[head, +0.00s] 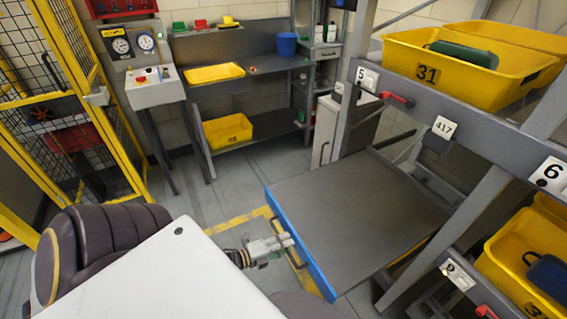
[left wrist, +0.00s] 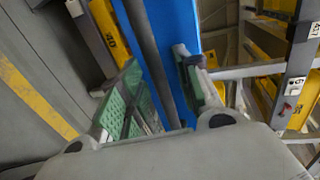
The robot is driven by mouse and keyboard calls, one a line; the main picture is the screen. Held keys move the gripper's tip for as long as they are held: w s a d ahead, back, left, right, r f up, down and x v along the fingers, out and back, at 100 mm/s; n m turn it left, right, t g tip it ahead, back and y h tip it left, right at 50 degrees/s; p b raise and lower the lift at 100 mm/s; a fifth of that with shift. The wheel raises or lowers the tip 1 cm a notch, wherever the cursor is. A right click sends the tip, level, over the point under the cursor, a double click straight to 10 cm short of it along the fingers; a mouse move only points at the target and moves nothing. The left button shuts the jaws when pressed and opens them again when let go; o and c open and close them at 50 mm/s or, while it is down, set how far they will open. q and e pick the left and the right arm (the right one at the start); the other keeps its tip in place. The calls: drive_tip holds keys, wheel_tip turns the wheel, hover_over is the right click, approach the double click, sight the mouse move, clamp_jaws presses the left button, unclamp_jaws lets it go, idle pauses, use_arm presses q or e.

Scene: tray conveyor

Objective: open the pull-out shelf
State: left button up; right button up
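The pull-out shelf (head: 360,215) is a dark grey board with a blue front edge (head: 312,270). It stands well out from the rack. A dark handle bar (left wrist: 152,60) runs along its blue front (left wrist: 182,20) in the left wrist view. My left gripper (head: 287,241) is at the shelf's front edge. In the left wrist view, its green-padded fingers (left wrist: 158,85) are apart, with the bar between them and gaps showing beside it. I cannot tell whether either pad touches the bar. My right gripper is not in view.
The rack's slanted post (head: 450,230) stands right of the shelf. A yellow crate (head: 427,74) sits above it and another (head: 520,262) at lower right. A workbench (head: 250,75) and a yellow mesh fence (head: 75,100) stand behind. Open floor (head: 215,190) lies left of the shelf.

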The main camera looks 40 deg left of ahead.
use_arm(q)
drive_tip(key=v, duration=1.2)
idle(0.7)
idle(0.4)
drive_tip(key=shift+n, duration=0.3)
